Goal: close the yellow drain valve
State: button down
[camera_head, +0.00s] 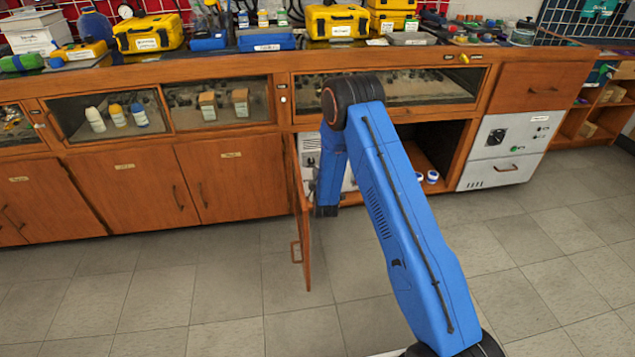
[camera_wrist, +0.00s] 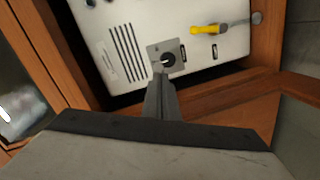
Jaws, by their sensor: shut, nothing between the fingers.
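In the wrist view, a yellow valve handle (camera_wrist: 205,30) sits at the upper right of a white panel (camera_wrist: 130,45). A grey metal fitting joins the right end of the handle. My gripper (camera_wrist: 160,75) is shut and empty. Its fingertips point at a grey square plate with a dark round knob (camera_wrist: 168,59), left of and below the yellow handle. I cannot tell whether the fingertips touch the knob. In the head view, the white panel (camera_head: 311,142) shows partly inside the open cabinet. My blue arm hides the gripper and yellow handle there.
An open wooden cabinet door (camera_head: 302,225) stands out left of my arm. Wooden cabinet edges (camera_wrist: 45,50) frame the panel closely. Small white and blue items (camera_head: 432,176) lie in the cabinet to the right. The tiled floor (camera_head: 200,285) in front is clear.

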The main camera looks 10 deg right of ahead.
notch_tip(320, 180, down, 12)
jog(key=s+a+n+t, duration=0.1)
jog(key=s+n+t, duration=0.1)
jog(key=shift+a+r, duration=0.2)
jog(key=shift+a, duration=0.1)
jog(key=w+d, duration=0.4)
jog(key=w, duration=0.6)
jog(key=shift+w+d+f, duration=0.15)
jog(key=shift+w+f, duration=0.2)
jog(key=shift+f, duration=0.05)
jog(key=shift+d, duration=0.15)
